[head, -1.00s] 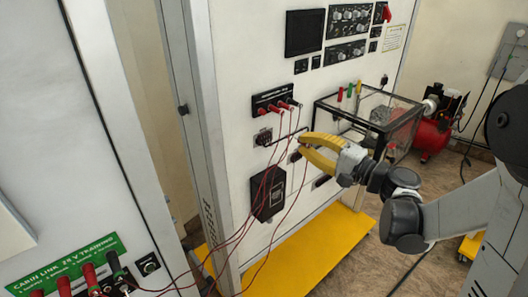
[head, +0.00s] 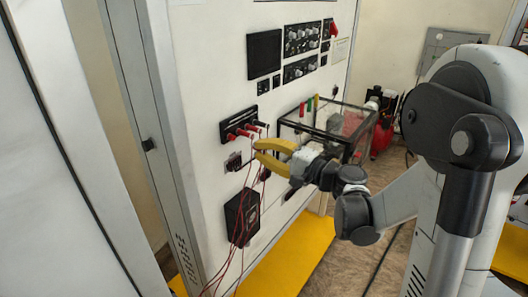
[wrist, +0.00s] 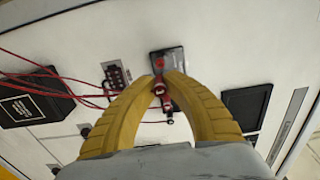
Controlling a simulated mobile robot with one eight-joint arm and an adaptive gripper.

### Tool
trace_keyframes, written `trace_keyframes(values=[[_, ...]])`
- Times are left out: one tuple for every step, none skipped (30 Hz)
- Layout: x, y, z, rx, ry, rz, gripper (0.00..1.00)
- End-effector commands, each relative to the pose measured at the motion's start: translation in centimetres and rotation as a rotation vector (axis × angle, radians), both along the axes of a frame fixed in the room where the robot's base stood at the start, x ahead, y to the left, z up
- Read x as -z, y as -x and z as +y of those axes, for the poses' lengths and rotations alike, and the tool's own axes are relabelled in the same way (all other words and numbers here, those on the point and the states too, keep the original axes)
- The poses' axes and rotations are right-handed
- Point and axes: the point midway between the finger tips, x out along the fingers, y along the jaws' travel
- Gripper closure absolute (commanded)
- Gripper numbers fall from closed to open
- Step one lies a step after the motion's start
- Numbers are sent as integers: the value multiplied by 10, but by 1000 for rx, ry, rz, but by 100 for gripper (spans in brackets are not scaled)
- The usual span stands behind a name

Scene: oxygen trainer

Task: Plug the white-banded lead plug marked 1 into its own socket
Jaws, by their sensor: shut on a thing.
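My gripper (head: 259,150) has yellow fingers and is just below and right of the black socket strip (head: 224,127) on the white panel. In the wrist view the fingertips (wrist: 164,80) close around a small red lead plug (wrist: 158,88), in front of the strip (wrist: 167,61). Its white band and number cannot be made out, and the fingers hide part of it. Several red plugs (head: 243,132) stand in the strip in the head view. Another red piece (wrist: 169,103) shows between the fingers. I cannot tell whether the held plug touches a socket.
Thin red leads (head: 243,180) hang down the panel past a black box (head: 242,216). A clear black-edged case (head: 352,150) juts from the panel right of my gripper. A yellow base plate (head: 290,262) lies below. A grey upright (head: 165,110) stands at left.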

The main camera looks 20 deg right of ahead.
Motion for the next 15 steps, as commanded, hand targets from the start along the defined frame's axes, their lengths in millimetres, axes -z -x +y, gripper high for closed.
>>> trace_keyframes(values=[[0,-5,3,-1,0,0,100],[0,-7,5,-1,0,0,100],[0,-11,8,-3,0,0,100],[0,-13,10,-2,0,0,100],[0,-16,12,-1,0,0,100],[0,-19,14,-1,0,0,100],[0,-22,15,-2,0,0,100],[0,-24,17,-2,0,0,100],[0,-27,19,-1,0,0,100],[0,-29,20,0,0,0,100],[0,-31,21,0,0,0,100],[0,-34,22,0,0,0,100],[0,-35,23,-1,0,0,100],[0,-36,24,-1,0,0,100],[0,-38,25,-1,0,0,100]])
